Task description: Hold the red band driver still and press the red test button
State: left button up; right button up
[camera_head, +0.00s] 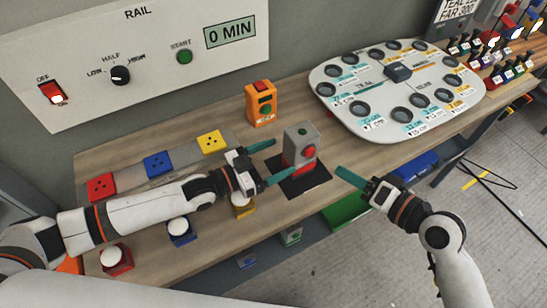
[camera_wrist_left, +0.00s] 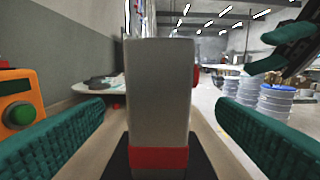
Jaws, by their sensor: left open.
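The red band driver is a grey upright block (camera_head: 299,142) with a red band near its base, standing on a black pad (camera_head: 305,184). Its round red button (camera_head: 309,152) faces right and shows edge-on in the left wrist view (camera_wrist_left: 195,75). My left gripper (camera_head: 272,161) is open at the driver's left. In the left wrist view the driver (camera_wrist_left: 158,90) stands between the teal fingers, with gaps on both sides. My right gripper (camera_head: 347,176) is right of the driver, apart from the button. Its finger spacing is unclear.
An orange box (camera_head: 262,103) with a green button stands behind the driver. A white board with round holes (camera_head: 345,92) lies at the right. Red, blue and yellow sockets (camera_head: 157,164) line the back left. Knobbed coloured blocks (camera_head: 180,230) sit along the front edge.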

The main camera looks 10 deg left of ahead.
aim_at(300, 148)
pick_arm(q)
jog(key=shift+w+d+f, duration=0.2)
jog(key=shift+w, duration=0.1)
jog(key=x, duration=0.7)
jog(key=shift+s, duration=0.1)
jog(key=c, duration=1.1)
jog(key=shift+c, duration=1)
pick_arm(e)
jog(key=shift+c, duration=0.6)
grip_shut()
pick_arm(q)
jog(key=shift+f, duration=0.1)
